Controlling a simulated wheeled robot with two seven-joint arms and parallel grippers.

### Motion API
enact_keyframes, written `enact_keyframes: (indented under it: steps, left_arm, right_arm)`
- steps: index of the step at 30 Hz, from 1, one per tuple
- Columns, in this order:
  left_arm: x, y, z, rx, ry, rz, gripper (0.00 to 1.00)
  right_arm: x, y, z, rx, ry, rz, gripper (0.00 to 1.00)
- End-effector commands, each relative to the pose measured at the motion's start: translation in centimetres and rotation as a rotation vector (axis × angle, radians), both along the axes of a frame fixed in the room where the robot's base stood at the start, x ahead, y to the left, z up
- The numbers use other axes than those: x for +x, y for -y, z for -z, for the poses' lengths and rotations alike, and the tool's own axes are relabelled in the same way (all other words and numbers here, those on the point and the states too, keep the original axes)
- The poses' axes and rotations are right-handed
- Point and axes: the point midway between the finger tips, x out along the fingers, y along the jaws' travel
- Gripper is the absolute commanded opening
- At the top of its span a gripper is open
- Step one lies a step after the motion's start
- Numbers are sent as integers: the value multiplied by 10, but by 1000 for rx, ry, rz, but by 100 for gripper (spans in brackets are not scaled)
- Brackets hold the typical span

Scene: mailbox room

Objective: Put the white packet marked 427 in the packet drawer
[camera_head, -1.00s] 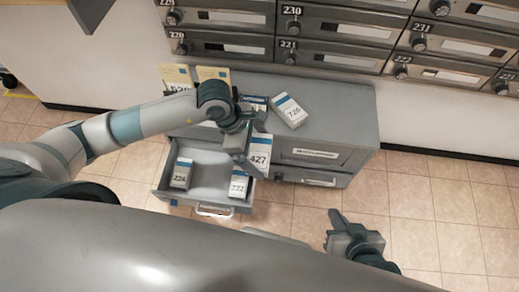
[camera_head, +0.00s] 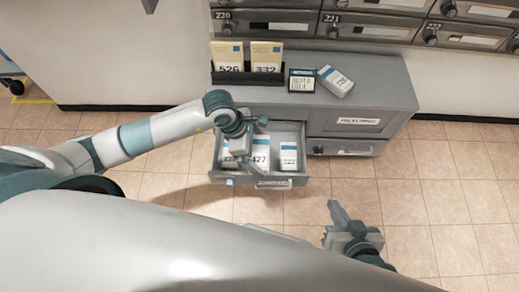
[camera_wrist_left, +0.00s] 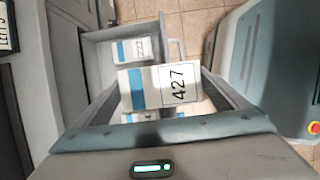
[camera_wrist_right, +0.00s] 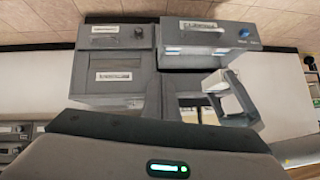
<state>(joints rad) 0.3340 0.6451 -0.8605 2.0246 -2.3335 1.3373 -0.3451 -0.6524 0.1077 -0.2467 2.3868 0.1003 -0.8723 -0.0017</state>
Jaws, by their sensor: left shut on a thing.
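The white packet marked 427 (camera_head: 260,152) has a blue band and is held by my left gripper (camera_head: 256,134). It is over the open drawer (camera_head: 218,171), between two other white packets; whether it touches the drawer floor I cannot tell. In the left wrist view packet 427 (camera_wrist_left: 165,86) shows large above the drawer, partly covering the packets below. My right gripper (camera_head: 343,220) is away from the drawer, at the lower right.
In the drawer are a packet marked 222 (camera_head: 288,156) at right and another packet (camera_head: 230,160) at left. On the cabinet top (camera_head: 380,85) stand yellow envelopes 526 (camera_head: 228,55) and 332 (camera_head: 266,56), a small dark sign (camera_head: 301,80) and a white packet (camera_head: 336,81).

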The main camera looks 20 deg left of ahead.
Motion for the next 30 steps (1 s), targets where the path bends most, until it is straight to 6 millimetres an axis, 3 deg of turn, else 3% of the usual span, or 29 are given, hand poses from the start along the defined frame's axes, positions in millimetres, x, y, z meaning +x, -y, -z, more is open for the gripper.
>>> enact_keyframes:
  steps: [20, 30]
  left_arm:
    - [2, -1, 3, 0, 1, -2, 68]
    - [9, -3, 10, 1, 2, -2, 68]
  right_arm:
    - [4, 3, -1, -10, 26, -7, 0]
    - [21, -10, -22, 35, 175, -4, 0]
